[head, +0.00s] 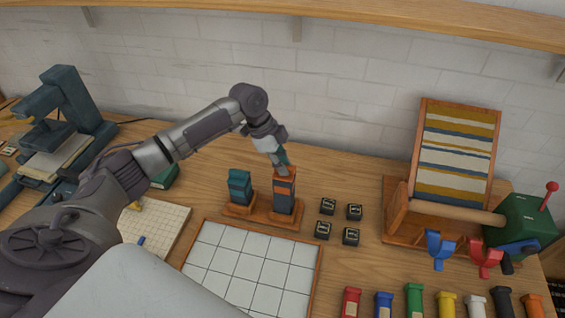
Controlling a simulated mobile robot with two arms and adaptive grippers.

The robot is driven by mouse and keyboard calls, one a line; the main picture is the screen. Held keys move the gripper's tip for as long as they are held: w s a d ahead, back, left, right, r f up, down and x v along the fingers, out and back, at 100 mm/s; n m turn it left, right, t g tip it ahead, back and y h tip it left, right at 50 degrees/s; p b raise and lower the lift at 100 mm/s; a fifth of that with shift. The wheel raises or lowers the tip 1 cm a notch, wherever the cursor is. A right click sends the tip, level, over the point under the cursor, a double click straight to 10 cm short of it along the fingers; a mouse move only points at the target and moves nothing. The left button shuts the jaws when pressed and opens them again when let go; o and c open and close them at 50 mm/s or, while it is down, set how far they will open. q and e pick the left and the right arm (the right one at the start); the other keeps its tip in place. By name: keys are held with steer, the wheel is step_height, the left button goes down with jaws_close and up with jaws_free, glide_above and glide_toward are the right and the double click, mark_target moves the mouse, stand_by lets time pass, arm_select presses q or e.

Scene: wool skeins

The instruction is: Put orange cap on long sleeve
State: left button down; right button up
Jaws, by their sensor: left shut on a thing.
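Two wrapped blocks stand upright side by side on a small wooden base (262,216) in the middle of the table. The left one is a shorter teal sleeve (240,186). My left gripper (281,168) comes down from above and is shut on the orange cap at the top of the tall sleeve. The fingers partly hide the cap, so I cannot tell whether it is fully seated. My right gripper is not in view.
A white gridded tray (320,262) lies in front of the base. Several small black boxes (328,206) sit to its right. A loom-like rack (413,150) and a green crank box (525,225) stand at right. Coloured tubes (414,298) line the front. A teal machine (75,105) stands far left.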

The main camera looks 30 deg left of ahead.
arm_select(q)
steer(key=c, duration=1)
jaws_free()
steer(key=shift+o, duration=0.2)
steer(key=o, duration=0.4)
steer(key=shift+r+p, duration=3.1)
steer(key=shift+r, duration=0.4)
